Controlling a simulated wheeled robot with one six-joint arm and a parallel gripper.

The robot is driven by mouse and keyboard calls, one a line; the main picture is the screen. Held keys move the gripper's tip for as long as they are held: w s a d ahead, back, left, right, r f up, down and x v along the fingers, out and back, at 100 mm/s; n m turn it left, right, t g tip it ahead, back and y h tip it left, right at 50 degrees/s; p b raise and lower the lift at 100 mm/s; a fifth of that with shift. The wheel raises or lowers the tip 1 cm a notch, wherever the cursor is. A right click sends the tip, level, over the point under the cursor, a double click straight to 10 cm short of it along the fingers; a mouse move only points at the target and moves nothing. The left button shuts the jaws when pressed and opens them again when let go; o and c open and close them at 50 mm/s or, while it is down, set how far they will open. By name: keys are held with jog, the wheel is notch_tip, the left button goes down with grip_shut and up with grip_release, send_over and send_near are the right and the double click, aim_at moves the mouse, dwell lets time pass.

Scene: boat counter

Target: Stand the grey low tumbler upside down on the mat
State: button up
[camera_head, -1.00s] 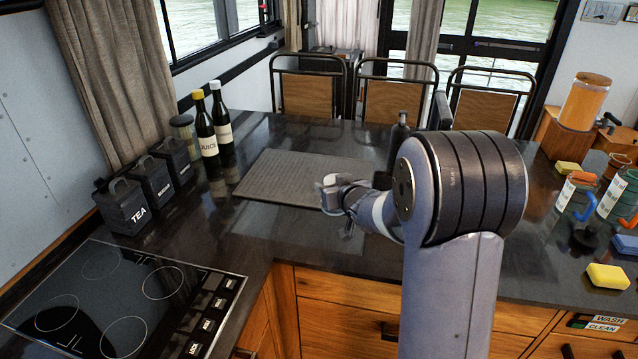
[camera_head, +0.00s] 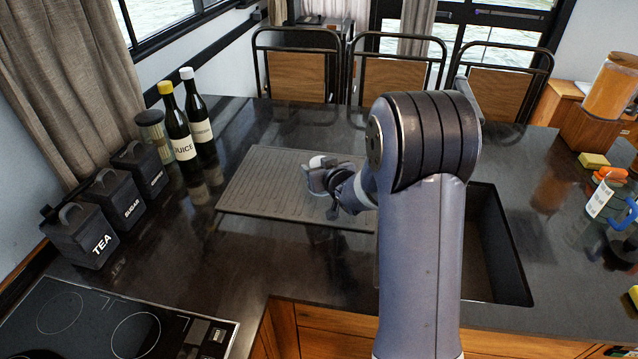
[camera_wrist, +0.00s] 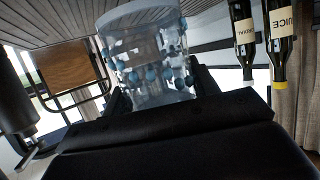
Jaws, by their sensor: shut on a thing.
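The low tumbler looks clear grey with blue dots in the wrist view (camera_wrist: 145,50). My gripper (camera_wrist: 155,88) is shut on it, with a finger on each side. In the head view my gripper (camera_head: 338,188) is over the right part of the grey ribbed mat (camera_head: 262,190), and the tumbler (camera_head: 317,178) shows small and partly hidden at its tip. The wrist picture is inverted; the tumbler's wide end faces the ribbed mat (camera_wrist: 60,25). I cannot tell whether it touches the mat.
Two dark bottles (camera_head: 177,125) and a jar stand left of the mat, with black canisters (camera_head: 110,205) nearer. The hob (camera_head: 95,320) is at the front left. A sink (camera_head: 490,245) opens right of my arm. The mat's left part is clear.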

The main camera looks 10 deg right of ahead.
jog(key=shift+f, duration=2.25)
jog(key=shift+f, duration=0.2)
jog(key=o, duration=1.1)
jog(key=shift+r, duration=0.15)
jog(key=shift+s, duration=0.15)
jog(key=b+v, duration=0.1)
jog(key=v, duration=1)
jog(key=shift+s+d+r, duration=0.1)
jog(key=shift+s+r, duration=0.15)
jog(key=shift+s, duration=0.05)
